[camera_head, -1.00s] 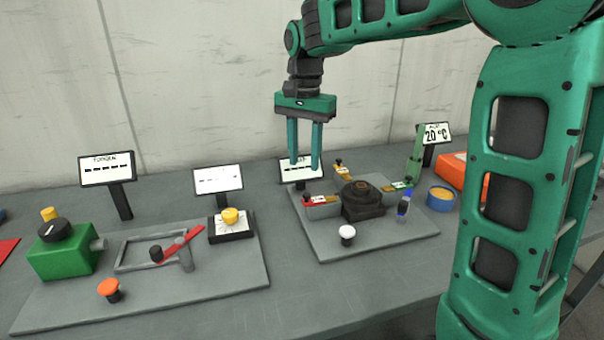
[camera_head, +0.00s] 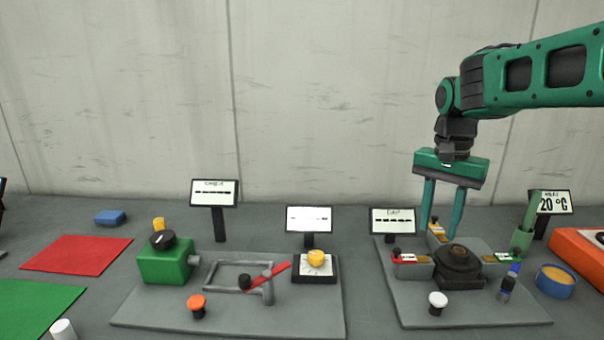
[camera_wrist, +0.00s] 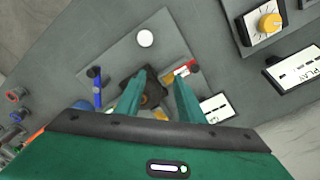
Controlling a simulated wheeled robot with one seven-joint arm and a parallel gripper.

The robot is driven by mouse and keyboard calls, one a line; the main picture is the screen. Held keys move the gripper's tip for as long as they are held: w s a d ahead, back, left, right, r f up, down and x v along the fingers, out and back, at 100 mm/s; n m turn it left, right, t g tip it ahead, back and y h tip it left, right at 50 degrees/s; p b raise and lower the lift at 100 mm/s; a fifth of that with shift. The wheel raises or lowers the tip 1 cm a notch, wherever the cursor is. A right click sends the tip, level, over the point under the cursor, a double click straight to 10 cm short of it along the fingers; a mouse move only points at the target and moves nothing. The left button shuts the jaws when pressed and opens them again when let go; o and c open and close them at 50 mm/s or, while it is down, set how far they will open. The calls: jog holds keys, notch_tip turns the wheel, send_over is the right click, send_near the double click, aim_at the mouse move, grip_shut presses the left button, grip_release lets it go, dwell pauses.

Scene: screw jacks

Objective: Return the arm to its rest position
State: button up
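My gripper (camera_head: 441,232) hangs fingers down above the right grey plate (camera_head: 480,312) in the head view. Its two green fingers are parted with nothing between them, and they stay apart in the wrist view (camera_wrist: 160,76). Below and a little to the right of the fingers is a dark round device (camera_head: 458,270) with small coloured-label arms around it. In the wrist view this device (camera_wrist: 150,98) is partly hidden behind the fingers. My forearm reaches in from the right edge of the head view.
Upright displays (camera_head: 214,194) stand behind. A blue bowl (camera_head: 555,281) and orange box (camera_head: 582,255) are at right. Red (camera_head: 75,254) and green mats lie left.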

jog(key=s+d+f+n, duration=0.1)
jog(key=s+d+f, duration=0.2)
jog(key=s, duration=0.5)
jog(key=s+d+f+n, duration=0.1)
jog(key=s+d+f, duration=0.2)
jog(key=s, duration=0.6)
jog(key=s+d+f, duration=0.4)
jog(key=s+f, duration=0.1)
jog(key=s, duration=0.3)
jog(key=shift+s+f+n+y, duration=0.15)
jog(key=shift+s+n+y, duration=0.15)
jog(key=shift+s+n, duration=0.1)
jog(key=shift+w+f, duration=0.35)
jog(key=shift+w, duration=0.45)
jog(key=shift+s+r, duration=0.1)
jog(key=shift+s, duration=0.05)
